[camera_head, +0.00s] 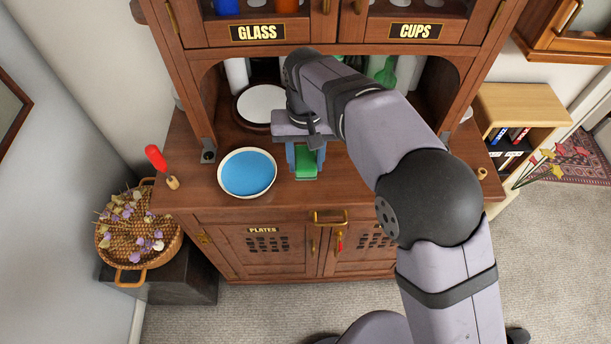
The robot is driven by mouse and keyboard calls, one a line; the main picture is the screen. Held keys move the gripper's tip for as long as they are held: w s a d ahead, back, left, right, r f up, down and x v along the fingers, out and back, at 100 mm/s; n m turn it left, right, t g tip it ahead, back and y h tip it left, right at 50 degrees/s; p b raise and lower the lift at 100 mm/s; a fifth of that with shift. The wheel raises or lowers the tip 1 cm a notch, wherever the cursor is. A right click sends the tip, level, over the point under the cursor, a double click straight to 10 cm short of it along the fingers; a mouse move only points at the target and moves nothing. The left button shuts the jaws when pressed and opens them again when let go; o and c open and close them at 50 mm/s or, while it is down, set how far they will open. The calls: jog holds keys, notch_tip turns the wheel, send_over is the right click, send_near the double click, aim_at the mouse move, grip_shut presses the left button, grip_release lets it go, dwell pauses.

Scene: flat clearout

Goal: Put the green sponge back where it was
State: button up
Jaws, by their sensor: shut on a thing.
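The green sponge (306,164) is between the two fingers of my gripper (306,172), just above or at the wooden counter of the cabinet, near its front edge. The gripper is shut on the sponge. My wrist hides the sponge's top and part of the counter behind it. I cannot tell whether the sponge touches the counter.
A blue plate (248,172) with a pale rim lies close left of the sponge. A round white-faced thing (262,104) stands in the niche behind, with green bottles (386,72) to its right. A red-topped thing (155,157) and a cork (173,183) are at the left edge.

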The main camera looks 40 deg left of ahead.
aim_at(306, 160)
jog(key=shift+f+p, duration=1.05)
jog(key=shift+f, duration=2.55)
jog(key=shift+f, duration=0.2)
jog(key=o, duration=1)
jog(key=shift+r, duration=0.1)
notch_tip(306, 160, up, 12)
jog(key=b, duration=0.3)
jog(key=shift+r, duration=0.15)
